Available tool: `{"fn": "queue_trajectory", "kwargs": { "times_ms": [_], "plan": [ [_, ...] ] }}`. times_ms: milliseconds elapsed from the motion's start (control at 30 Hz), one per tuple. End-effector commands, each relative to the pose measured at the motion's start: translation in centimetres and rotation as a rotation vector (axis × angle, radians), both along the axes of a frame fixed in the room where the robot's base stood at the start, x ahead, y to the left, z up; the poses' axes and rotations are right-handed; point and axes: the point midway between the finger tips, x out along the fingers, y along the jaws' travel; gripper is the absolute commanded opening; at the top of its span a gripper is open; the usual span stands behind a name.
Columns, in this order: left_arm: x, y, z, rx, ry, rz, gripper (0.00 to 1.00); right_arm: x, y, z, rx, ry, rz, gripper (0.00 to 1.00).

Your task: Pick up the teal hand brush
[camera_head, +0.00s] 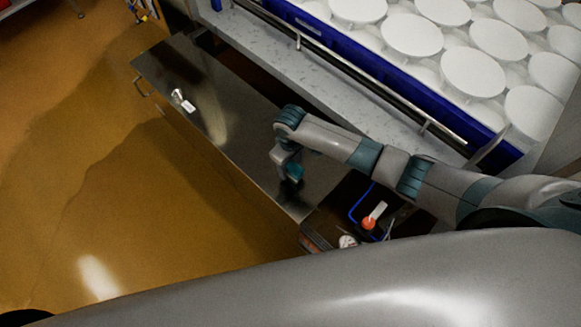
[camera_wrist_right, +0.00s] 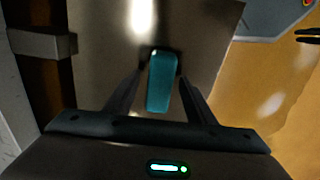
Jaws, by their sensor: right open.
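The teal hand brush (camera_wrist_right: 162,82) lies on the dark metal counter (camera_wrist_right: 100,60) in the right wrist view, its long side pointing away from my gripper. My right gripper (camera_wrist_right: 160,85) is open, with one finger on each side of the brush's near part; I cannot tell whether they touch it. In the head view my right arm reaches in from the right, and the brush (camera_head: 295,172) shows as a small teal patch beside the gripper (camera_head: 288,170), which partly covers it. My left gripper is not in view.
A small white-and-silver item (camera_head: 184,101) lies farther left on the counter (camera_head: 200,75). A blue-edged bed of white round moulds (camera_head: 411,36) stands behind a metal rail (camera_head: 350,75). A dark bin area with an orange-and-white item (camera_head: 370,221) is at the near right. The brown floor (camera_head: 100,180) is open.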

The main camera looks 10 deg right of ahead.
Motion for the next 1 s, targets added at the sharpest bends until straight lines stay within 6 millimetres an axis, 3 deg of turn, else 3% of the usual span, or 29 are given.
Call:
{"fn": "queue_trajectory", "kwargs": {
  "times_ms": [867, 900, 1000],
  "plan": [
    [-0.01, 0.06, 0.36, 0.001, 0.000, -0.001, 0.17, 0.00, -0.01, -0.51, 0.000, 0.000, 0.000, 0.50],
    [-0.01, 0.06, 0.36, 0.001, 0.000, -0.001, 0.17, 0.00, -0.01, -0.50, 0.000, 0.000, 0.000, 0.48],
    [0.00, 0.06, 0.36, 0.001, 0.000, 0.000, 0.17, 0.00, -0.01, -0.50, 0.000, 0.000, 0.000, 0.24]
  ]
}}
